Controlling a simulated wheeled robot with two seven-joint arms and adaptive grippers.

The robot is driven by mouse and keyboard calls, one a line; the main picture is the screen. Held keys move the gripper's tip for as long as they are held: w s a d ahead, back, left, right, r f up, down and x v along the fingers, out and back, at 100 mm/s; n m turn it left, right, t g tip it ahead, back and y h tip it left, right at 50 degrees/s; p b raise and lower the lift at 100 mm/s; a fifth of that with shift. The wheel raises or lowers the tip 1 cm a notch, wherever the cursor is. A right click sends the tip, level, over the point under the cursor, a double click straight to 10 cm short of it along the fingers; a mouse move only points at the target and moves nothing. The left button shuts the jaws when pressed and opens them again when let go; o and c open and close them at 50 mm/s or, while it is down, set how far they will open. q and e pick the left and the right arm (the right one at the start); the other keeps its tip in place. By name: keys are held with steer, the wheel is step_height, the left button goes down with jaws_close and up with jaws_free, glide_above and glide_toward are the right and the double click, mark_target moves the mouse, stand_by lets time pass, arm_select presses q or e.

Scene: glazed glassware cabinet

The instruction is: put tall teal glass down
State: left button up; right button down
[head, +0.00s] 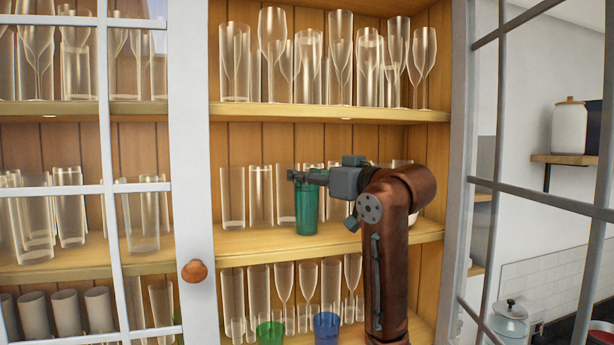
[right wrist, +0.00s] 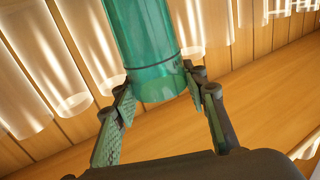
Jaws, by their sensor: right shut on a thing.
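The tall teal glass (head: 307,210) is upright at the middle shelf (head: 262,246) of the open cabinet section, near its front. It also shows in the right wrist view (right wrist: 143,40), between the finger pads. My right gripper (head: 308,177) comes in from the right and is shut on the glass near its upper end. In the right wrist view its fingers (right wrist: 160,92) lie on either side of the glass. The glass's base is at shelf level; I cannot tell whether it touches the board. My left gripper is not in view.
A row of clear glasses (head: 260,195) stands behind the teal glass. Stemmed glasses (head: 272,40) fill the shelf above. Below stand a green glass (head: 270,333) and a blue glass (head: 326,328). Glazed doors flank the opening, the left one with a round knob (head: 195,271).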

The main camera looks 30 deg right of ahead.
steer(key=shift+f, duration=0.2)
steer(key=c, duration=1.2)
jaws_free()
steer(key=shift+w, duration=0.1)
steer(key=shift+c, duration=0.2)
steer(key=shift+o, duration=0.3)
steer(key=shift+r, duration=0.1)
steer(key=s+d+b, duration=0.2)
steer(key=s, duration=1)
steer(key=shift+b, duration=0.4)
steer(key=shift+r, duration=0.1)
